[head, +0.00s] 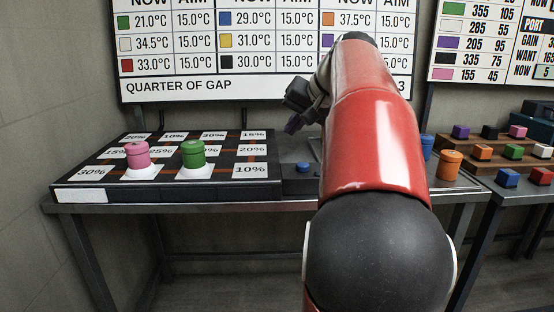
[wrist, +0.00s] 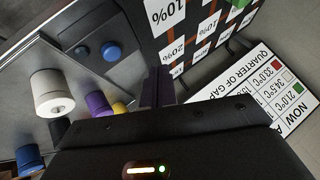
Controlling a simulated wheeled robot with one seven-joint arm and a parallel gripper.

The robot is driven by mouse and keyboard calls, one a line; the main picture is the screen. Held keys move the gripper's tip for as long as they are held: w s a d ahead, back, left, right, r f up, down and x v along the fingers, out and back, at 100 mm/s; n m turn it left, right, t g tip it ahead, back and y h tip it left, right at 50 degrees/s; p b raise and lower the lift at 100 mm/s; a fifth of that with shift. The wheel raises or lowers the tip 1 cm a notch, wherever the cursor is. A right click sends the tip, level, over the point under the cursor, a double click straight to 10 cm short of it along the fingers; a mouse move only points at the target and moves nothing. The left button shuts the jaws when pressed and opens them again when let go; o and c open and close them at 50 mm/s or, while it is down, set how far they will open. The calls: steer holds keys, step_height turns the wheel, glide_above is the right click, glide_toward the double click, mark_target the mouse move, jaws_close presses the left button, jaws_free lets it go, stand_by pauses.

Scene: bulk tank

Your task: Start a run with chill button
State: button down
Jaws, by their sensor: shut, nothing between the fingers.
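The likely chill button is a round blue button (head: 303,166) on a small dark panel right of the checkered board; it carries no readable label. It also shows in the wrist view (wrist: 112,51), beside a small dark round spot. My gripper (head: 291,124) is up above the back of the table, partly behind my red arm. Its fingers show shut and empty in the wrist view (wrist: 158,85), apart from the button. The checkered percent board (head: 108,170) holds a pink canister (head: 138,156) and a green canister (head: 193,154), each on a white base.
A wall sign (head: 250,88) lists temperatures, with "QUARTER OF GAP" below. An orange canister (head: 449,166) stands right of my arm. White (wrist: 52,93), purple (wrist: 98,104) and blue (wrist: 29,158) canisters show in the wrist view. Small coloured cubes sit on a stepped rack (head: 480,166) at right.

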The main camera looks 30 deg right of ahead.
steer(key=r, duration=0.2)
glide_above(306, 166)
steer(key=shift+f+t, duration=0.1)
steer(key=shift+t, duration=0.2)
step_height(306, 166, down, 9)
steer(key=b, duration=0.7)
steer(key=shift+b, duration=0.35)
stand_by(1.4)
steer(key=shift+f, duration=0.35)
steer(key=shift+f+b, duration=0.5)
steer(key=shift+b, duration=0.1)
stand_by(0.7)
steer(key=shift+r, duration=0.15)
steer(key=shift+r+p, duration=0.75)
steer(key=shift+p, duration=0.2)
